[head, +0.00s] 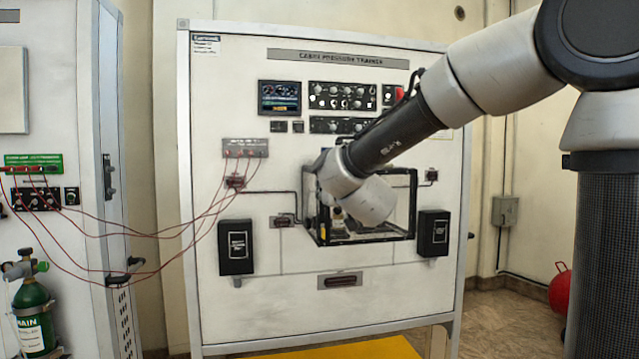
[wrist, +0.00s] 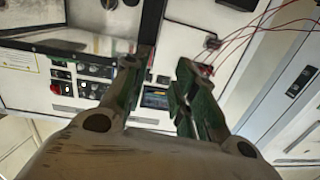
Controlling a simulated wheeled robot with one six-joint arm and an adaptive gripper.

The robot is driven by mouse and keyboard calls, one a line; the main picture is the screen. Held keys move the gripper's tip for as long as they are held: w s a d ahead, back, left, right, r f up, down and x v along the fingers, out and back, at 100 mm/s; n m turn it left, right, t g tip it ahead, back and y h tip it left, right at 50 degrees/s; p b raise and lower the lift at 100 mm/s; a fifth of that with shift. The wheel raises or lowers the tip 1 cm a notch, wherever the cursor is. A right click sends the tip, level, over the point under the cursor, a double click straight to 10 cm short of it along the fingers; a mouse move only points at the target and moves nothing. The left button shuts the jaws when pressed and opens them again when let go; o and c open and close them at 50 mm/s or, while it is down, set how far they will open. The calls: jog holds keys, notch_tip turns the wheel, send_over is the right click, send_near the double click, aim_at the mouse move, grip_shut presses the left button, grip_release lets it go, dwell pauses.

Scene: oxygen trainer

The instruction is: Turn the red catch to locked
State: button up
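A small red part (head: 400,93), possibly the red catch, sits at the upper right of the trainer panel (head: 240,100), partly behind my arm. A small red spot (wrist: 54,88) also shows at the left in the wrist view, among the knobs. Whether it is locked cannot be told. My gripper (wrist: 162,65) is open and empty, its two green-grey fingers apart in front of the panel. The screen (wrist: 155,98) shows between them. In the head view the fingers are hidden behind my wrist, near the clear black-framed box (head: 405,210).
Red cables (head: 215,205) run from the panel's left side to a second cabinet (head: 60,110). Black boxes (head: 236,247) (head: 433,233) are mounted low on the panel. A green cylinder (head: 33,310) stands at the left. A red ball (head: 561,290) lies at the right.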

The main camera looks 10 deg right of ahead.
jog(key=w+d+r, duration=0.1)
jog(key=w, duration=0.6)
jog(key=shift+w+t+h, duration=0.3)
grip_shut()
